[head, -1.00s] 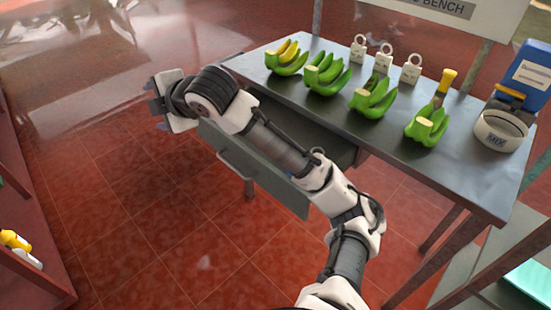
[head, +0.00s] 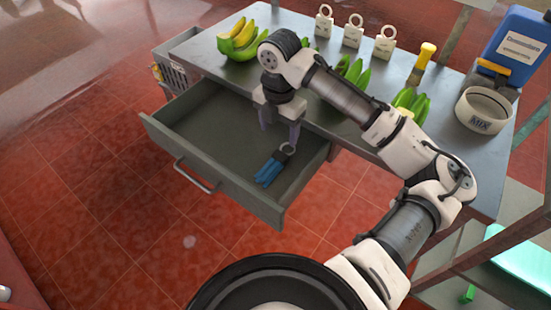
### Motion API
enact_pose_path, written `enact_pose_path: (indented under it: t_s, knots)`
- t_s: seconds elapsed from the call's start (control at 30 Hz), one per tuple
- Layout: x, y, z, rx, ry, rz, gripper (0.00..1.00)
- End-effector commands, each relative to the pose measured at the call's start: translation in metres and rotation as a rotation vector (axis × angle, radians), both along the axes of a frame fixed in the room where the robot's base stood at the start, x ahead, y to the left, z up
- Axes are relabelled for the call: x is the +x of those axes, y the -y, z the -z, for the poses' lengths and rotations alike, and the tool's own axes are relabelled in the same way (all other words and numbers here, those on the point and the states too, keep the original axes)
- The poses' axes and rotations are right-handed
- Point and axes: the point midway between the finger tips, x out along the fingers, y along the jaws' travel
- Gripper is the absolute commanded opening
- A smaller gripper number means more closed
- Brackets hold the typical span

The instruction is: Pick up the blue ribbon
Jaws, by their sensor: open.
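The blue ribbon (head: 268,173) lies on the floor of the open grey drawer (head: 180,119), towards the drawer's right side. My gripper (head: 280,140) points down over the drawer, just above and behind the ribbon, close to the ring. Its jaws are open and I see nothing held between them.
The metal bench (head: 215,62) overhangs the drawer's back. The drawer's left half is empty.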

Motion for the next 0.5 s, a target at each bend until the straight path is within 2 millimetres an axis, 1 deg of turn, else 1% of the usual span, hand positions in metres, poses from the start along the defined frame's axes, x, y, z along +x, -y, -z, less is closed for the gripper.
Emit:
enact_pose_path:
  t_s: [0.03,0.13,0.2,0.37,0.5]
  knots:
    - [-0.001,0.000,0.010,0.001,-0.002,0.001,0.67]
    - [0.000,0.000,0.026,0.001,-0.001,0.002,0.67]
    - [0.000,0.000,0.033,0.001,0.001,0.001,0.67]
    - [0.001,0.001,0.043,0.001,0.001,0.001,0.67]
    - [0.002,0.006,0.060,0.001,-0.001,0.003,0.67]
